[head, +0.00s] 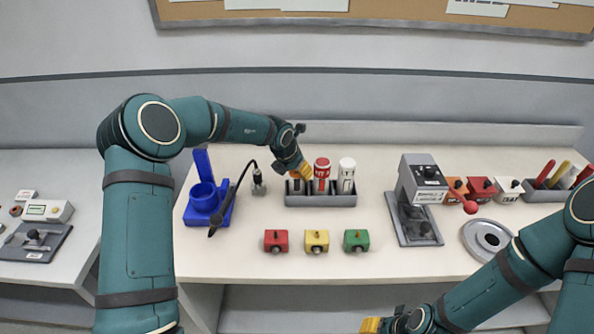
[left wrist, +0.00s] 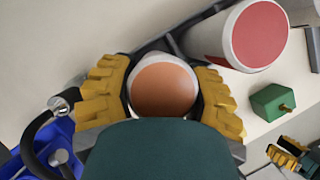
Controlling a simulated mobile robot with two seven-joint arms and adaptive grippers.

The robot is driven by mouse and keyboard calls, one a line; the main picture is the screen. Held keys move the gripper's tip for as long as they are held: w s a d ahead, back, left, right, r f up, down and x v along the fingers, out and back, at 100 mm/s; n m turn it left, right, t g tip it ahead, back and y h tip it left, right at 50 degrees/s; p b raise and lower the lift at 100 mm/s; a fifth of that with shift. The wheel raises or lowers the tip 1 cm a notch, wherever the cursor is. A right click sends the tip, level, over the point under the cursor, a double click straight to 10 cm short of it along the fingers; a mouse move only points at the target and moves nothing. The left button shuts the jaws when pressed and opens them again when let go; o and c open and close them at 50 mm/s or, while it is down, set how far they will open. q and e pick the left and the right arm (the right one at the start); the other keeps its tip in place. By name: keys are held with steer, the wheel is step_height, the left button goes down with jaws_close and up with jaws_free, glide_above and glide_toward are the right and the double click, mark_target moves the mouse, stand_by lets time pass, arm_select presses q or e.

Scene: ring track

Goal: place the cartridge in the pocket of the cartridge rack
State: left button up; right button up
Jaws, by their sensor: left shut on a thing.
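The cartridge with an orange top (left wrist: 163,90) stands between the yellow fingers of my left gripper (head: 297,173), which is shut on it. In the head view the gripper is over the left pocket of the grey cartridge rack (head: 320,201). The cartridge's lower end is mostly hidden, so I cannot tell how deep it sits. A red cartridge (head: 321,175) and a white cartridge (head: 347,176) stand upright in the other pockets. My right gripper (head: 371,325) is low at the bottom edge, partly cut off, and its opening is unclear.
A blue holder (head: 205,198) and a black cable with a metal end (head: 258,183) are left of the rack. Red (head: 276,241), yellow (head: 317,241) and green (head: 356,240) blocks lie in front. A grey press (head: 420,185) stands to the right.

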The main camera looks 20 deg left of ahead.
arm_select(q)
steer(key=o, duration=1.3)
steer(key=shift+f, duration=0.1)
steer(key=shift+c, duration=0.2)
steer(key=p+v, duration=0.2)
steer(key=v, duration=1)
steer(key=shift+s, duration=0.1)
